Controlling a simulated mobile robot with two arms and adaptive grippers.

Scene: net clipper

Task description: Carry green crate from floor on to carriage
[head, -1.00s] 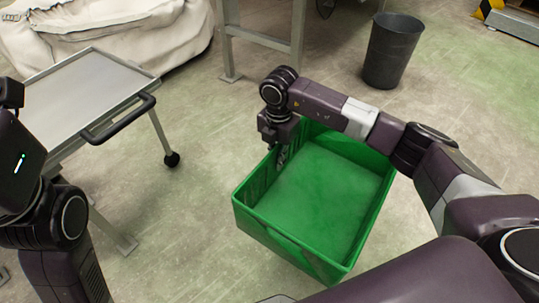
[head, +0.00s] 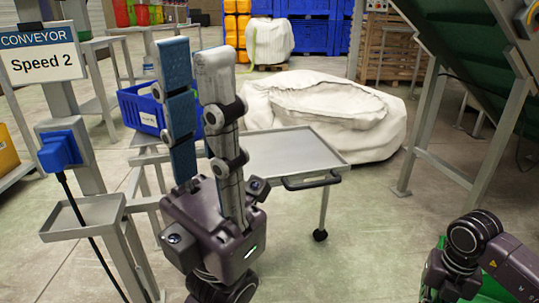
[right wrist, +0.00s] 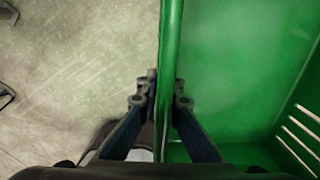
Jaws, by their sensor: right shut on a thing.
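The green crate (head: 490,291) shows only as a small part at the lower right edge of the head view; the rest is cut off or behind my right arm. In the right wrist view its rim (right wrist: 171,50) runs between the fingers of my right gripper (right wrist: 164,92), which is shut on this wall. The carriage (head: 293,150), a grey metal trolley with a flat bare top and black handle, stands mid-view, left of the crate. My left gripper (head: 194,58) points upward, open and empty, in front of the carriage's left part.
A white sack (head: 330,110) lies behind the carriage. A blue crate (head: 140,108) is on a stand at left, near the conveyor sign (head: 38,55) and a small grey tray (head: 85,216). Conveyor legs (head: 418,135) stand at right. Floor between carriage and crate is clear.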

